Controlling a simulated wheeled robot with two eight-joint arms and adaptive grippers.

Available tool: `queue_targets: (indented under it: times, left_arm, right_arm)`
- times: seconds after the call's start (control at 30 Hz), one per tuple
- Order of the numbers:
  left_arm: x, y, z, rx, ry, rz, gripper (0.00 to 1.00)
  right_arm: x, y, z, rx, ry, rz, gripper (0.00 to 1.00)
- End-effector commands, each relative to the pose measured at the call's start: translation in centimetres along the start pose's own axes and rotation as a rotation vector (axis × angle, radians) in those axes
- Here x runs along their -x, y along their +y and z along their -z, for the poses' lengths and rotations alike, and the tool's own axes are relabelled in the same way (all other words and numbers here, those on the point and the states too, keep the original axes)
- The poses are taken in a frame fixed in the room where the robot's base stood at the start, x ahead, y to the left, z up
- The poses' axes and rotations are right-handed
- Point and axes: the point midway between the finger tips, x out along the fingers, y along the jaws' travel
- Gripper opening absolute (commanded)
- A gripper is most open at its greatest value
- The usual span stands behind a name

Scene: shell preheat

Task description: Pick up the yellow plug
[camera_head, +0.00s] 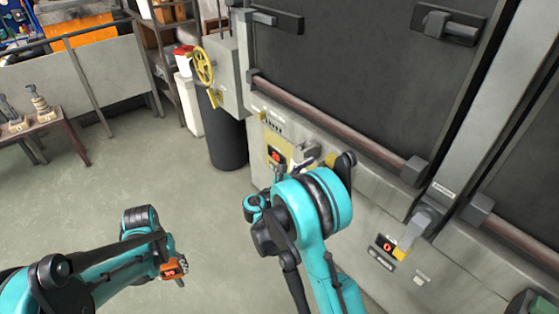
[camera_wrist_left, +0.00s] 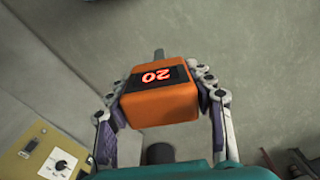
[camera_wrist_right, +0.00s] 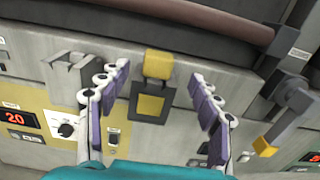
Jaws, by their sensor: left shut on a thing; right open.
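The yellow plug (camera_wrist_right: 158,64) is a small yellow block on the grey panel in the right wrist view. It sits at the top of a dark frame with a yellow face (camera_wrist_right: 150,105). My right gripper (camera_wrist_right: 158,78) is open, with its fingers apart on either side of the plug and nothing held between them. In the head view my right arm largely hides this spot. My left gripper (camera_wrist_left: 160,82) is shut on an orange box (camera_wrist_left: 160,105) with a red "20" display. The orange box also shows in the head view (camera_head: 174,268), low over the floor.
The grey machine panel carries a knob (camera_wrist_right: 66,129), a red "20" display (camera_wrist_right: 16,118), and a grey lever with a yellow end (camera_wrist_right: 264,147) at right. A brown bar (camera_wrist_right: 190,15) runs above the plug. Open floor (camera_head: 130,190) lies left.

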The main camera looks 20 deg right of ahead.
Motion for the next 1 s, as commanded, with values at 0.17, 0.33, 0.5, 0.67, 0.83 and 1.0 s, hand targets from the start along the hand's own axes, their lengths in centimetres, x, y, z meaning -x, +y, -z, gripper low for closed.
queue_targets:
  times: [0.17,0.33,0.5,0.67,0.83,1.0]
  left_arm:
    - [-0.6,0.0,0.0,0.0,0.0,0.0,0.19]
    - [-0.8,0.0,0.0,0.0,0.0,0.0,0.19]
    - [-1.8,0.0,0.0,0.0,0.0,0.0,0.19]
    - [-2.3,0.0,0.0,0.0,0.0,0.0,0.19]
    - [-2.2,0.0,0.0,0.0,0.0,0.0,0.19]
    - [-2.2,0.0,0.0,0.0,0.0,0.0,0.19]
  right_arm:
    - [-2.5,0.0,0.1,-0.001,0.001,0.001,0.64]
    - [-3.4,0.0,0.1,-0.002,0.002,-0.001,0.64]
    - [-5.7,0.1,0.4,-0.003,0.002,0.001,0.64]
    - [-7.9,0.1,0.3,-0.003,0.002,0.001,0.64]
    - [-8.2,0.1,0.2,-0.003,0.002,-0.002,0.64]
    - [-8.2,0.1,0.2,-0.003,0.002,-0.002,0.37]
